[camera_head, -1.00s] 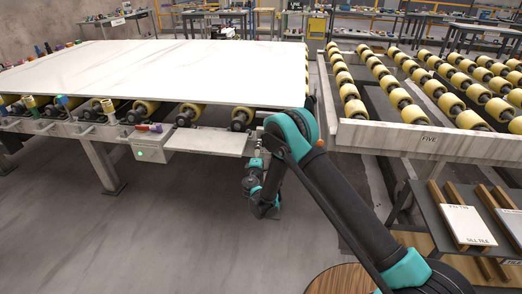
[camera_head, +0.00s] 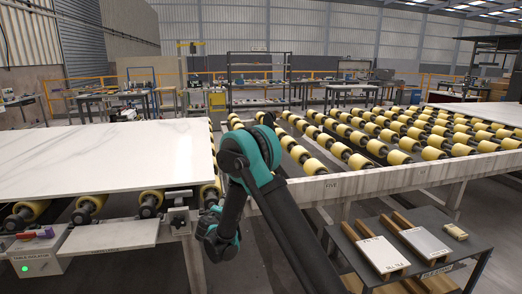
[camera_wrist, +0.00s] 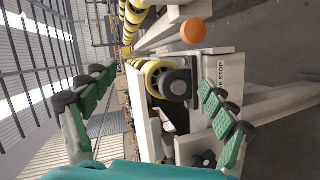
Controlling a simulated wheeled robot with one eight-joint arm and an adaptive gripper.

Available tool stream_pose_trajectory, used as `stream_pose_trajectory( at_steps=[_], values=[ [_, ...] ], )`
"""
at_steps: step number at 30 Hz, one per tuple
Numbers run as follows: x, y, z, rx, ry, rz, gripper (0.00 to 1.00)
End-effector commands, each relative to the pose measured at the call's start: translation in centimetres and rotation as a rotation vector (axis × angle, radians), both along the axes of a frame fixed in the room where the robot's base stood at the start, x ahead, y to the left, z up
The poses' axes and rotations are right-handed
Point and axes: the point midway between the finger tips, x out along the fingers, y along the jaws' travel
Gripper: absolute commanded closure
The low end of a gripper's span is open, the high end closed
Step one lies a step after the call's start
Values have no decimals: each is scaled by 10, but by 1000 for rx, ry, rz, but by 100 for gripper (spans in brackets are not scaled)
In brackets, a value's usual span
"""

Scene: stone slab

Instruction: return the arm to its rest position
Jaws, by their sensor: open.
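My arm (camera_head: 262,180) is folded in the head view, its elbow up and its wrist part hanging beside the end of the left roller table. My gripper's fingers are not clear in the head view. In the wrist view my gripper (camera_wrist: 155,88) is open, its two green-padded fingers spread wide with nothing held between them. A roller end and its metal frame show beyond the fingers.
A white marble slab (camera_head: 100,158) lies on the left roller table. A yellow-roller conveyor (camera_head: 380,135) extends at right. A dark side table (camera_head: 440,240) with tile samples stands front right. The wrist view shows an orange round object (camera_wrist: 193,31) near the frame.

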Motion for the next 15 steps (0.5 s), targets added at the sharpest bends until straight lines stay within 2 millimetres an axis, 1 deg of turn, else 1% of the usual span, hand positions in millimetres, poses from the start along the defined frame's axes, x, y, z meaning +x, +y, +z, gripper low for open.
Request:
stream_pose_trajectory(
  at_steps=[1, 3, 5, 6, 8, 9, 11, 12, 14, 15],
  values=[
    [0, -28, 11, 29, 30, -42, 15],
    [-4, -61, 22, 73, 73, -95, 15],
    [-9, -90, 30, 110, 110, -141, 15],
    [-14, -109, 35, 137, 134, -171, 15],
    [-23, -136, 41, 176, 170, -217, 15],
    [-30, -154, 45, 203, 193, -247, 15],
    [-42, -179, 50, 245, 227, -291, 15],
    [-52, -195, 53, 273, 251, -320, 15],
    [-67, -219, 57, 314, 284, -362, 15],
    [-78, -234, 59, 343, 306, -391, 15]
  ],
)
